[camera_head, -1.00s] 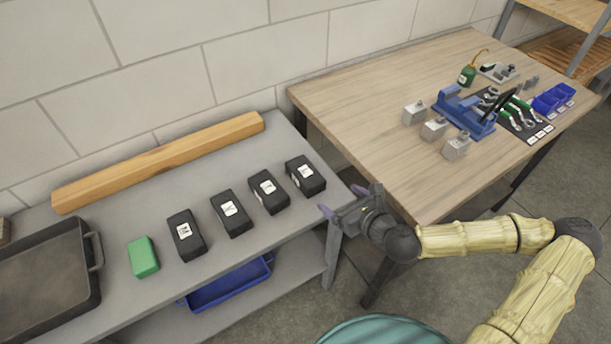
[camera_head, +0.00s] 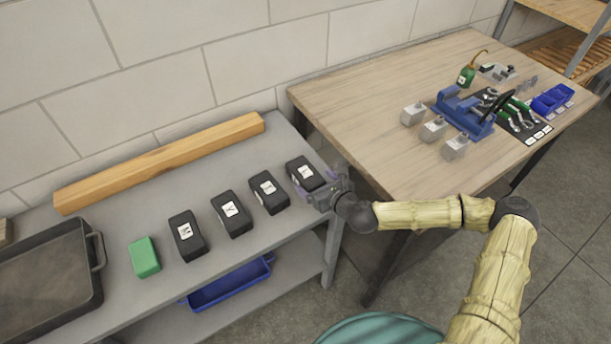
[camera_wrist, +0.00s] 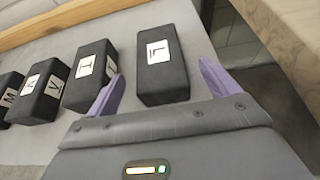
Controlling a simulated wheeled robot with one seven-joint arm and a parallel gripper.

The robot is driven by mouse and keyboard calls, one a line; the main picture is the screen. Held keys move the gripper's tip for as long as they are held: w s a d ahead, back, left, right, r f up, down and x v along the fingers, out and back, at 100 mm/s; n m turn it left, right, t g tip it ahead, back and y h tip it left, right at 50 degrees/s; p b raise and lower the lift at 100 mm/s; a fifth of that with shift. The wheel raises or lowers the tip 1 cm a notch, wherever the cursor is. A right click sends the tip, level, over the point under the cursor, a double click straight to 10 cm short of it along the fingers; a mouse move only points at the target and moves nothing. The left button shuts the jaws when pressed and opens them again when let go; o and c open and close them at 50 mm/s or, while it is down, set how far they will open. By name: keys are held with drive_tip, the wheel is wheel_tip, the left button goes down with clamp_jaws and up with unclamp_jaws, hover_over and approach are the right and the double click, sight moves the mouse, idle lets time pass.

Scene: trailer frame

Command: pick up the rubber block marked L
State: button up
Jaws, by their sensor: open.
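The black rubber block marked L (camera_head: 302,168) is the rightmost in a row of black blocks on the grey table. In the wrist view, the L block (camera_wrist: 163,80) shows its white label and lies between the two purple fingers, with a visible gap on each side. My gripper (camera_head: 319,181) is open at the near right end of that block, low over the table's right edge. My gripper also shows in the wrist view (camera_wrist: 161,72), empty. Whether the fingers reach down beside the block is hard to tell.
Other black blocks stand to the left: one with an I- or T-like mark (camera_head: 268,198), one marked V (camera_head: 231,219) and one marked M (camera_head: 187,240). A green block (camera_head: 144,257), a dark tray (camera_head: 99,251) and a wooden beam (camera_head: 160,165) share the table. A wooden workbench (camera_head: 350,110) stands right.

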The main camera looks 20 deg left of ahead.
sight(310, 177)
drive_tip(key=shift+w, duration=0.1)
drive_tip(key=shift+p+x, duration=0.6)
drive_tip(key=shift+x, duration=1.95)
drive_tip(key=shift+a+r, duration=0.1)
drive_tip(key=c, duration=1.4)
